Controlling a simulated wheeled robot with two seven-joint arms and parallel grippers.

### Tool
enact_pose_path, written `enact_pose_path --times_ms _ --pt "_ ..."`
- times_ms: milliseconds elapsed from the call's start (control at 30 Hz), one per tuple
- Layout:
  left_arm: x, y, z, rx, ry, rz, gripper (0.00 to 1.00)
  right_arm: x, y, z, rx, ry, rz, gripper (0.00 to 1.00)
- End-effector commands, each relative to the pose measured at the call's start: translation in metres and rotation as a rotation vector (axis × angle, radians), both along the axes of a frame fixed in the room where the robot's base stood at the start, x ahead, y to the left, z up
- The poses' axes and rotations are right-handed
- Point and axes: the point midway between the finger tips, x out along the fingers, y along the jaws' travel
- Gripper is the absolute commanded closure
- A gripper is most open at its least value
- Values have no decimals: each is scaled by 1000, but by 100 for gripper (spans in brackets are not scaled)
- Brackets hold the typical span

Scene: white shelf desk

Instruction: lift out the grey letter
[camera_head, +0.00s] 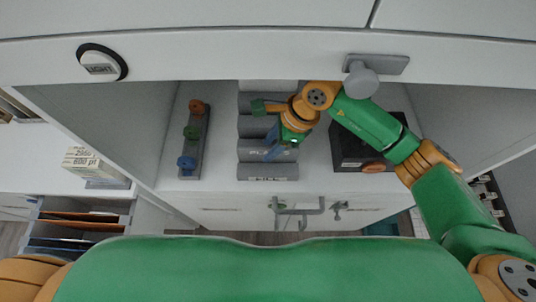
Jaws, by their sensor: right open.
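I cannot pick out a grey letter for certain. A grey stepped rack (267,172) with several sections stands in the middle of the shelf. My right gripper (274,122) is over this rack, reaching in from the right, with its jaws open. The gripper and wrist hide part of the rack's right side. My left gripper is not in view.
A grey holder with red, green and blue round pieces (190,162) stands left of the rack. A black box (352,150) stands to the right, partly behind my arm. A white box (92,165) and a sorter with coloured sheets (80,222) are at far left. Hooks (297,208) hang at the front.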

Motion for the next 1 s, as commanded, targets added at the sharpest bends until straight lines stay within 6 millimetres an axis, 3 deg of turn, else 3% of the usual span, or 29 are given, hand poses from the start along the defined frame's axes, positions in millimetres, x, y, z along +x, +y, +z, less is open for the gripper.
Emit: enact_pose_path --times_ms 767,933,1000 --pt "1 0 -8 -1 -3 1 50 0 0 -4 0 1 -1 55" --pt "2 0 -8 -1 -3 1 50 0 0 -4 0 1 -1 98" --pt "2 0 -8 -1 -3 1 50 0 0 -4 0 1 -1 100"
